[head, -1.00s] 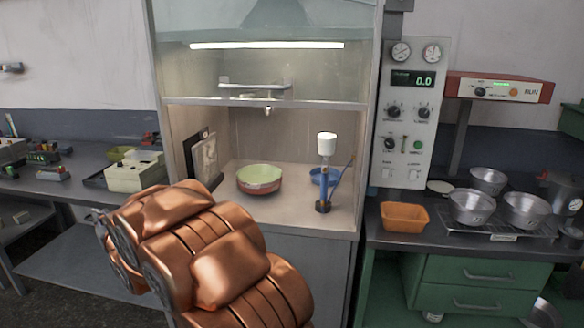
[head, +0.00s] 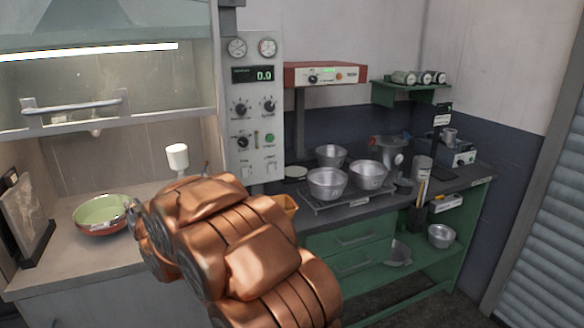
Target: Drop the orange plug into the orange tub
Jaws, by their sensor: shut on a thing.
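The orange tub (head: 290,204) stands on the dark bench top at the centre, mostly hidden behind my copper arm. Only a small grey part of my gripper (head: 131,206) shows at the arm's left end, in front of the right edge of the red and green pan. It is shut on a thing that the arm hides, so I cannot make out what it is. I see no orange plug in the open.
The red and green pan (head: 98,213) sits in the fume hood at left. A white-topped stand (head: 177,157) is behind my arm. Metal pots (head: 327,184) stand on a rack right of the tub. The control panel (head: 254,110) rises behind.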

